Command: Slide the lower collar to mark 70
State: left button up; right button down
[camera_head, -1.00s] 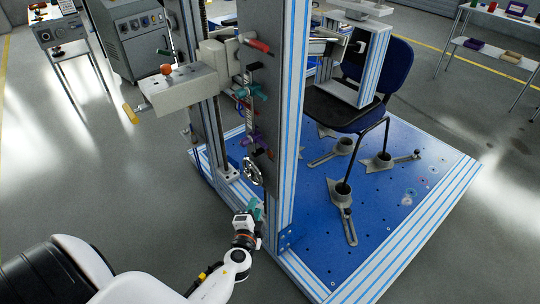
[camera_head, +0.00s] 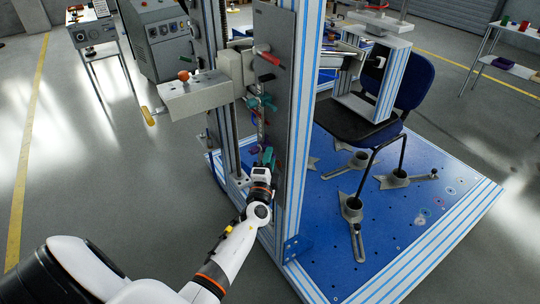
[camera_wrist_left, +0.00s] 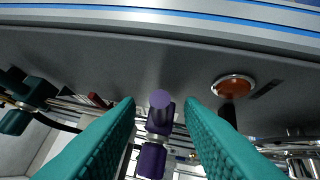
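A purple collar (camera_wrist_left: 151,158) with a round purple knob (camera_wrist_left: 160,98) sits on a metal rod in the left wrist view. The purple collar shows only as a small patch in the head view (camera_head: 255,150), partly hidden by my gripper. My left gripper (camera_head: 267,157) has teal fingers and is in front of the upright panel. In the left wrist view my left gripper (camera_wrist_left: 162,122) is open, with one finger on each side of the purple knob and a gap on both sides. A teal collar (camera_head: 262,102) sits higher on the rod. Scale marks cannot be read. My right gripper is not in view.
The grey upright panel (camera_head: 271,25) stands close beside my left gripper. A red handle (camera_head: 267,58) sticks out above. A beige block (camera_head: 195,96) with an orange knob juts out left.

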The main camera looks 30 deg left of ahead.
aim_at(270, 144)
pick_arm(q)
jog(key=shift+w+a+r, duration=0.1)
jog(key=shift+w+a, duration=0.1)
jog(key=shift+w, duration=0.3)
grip_shut()
notch_tip(270, 144, up, 5)
jog(key=p, duration=0.2)
jog(key=shift+p, duration=0.35)
grip_release()
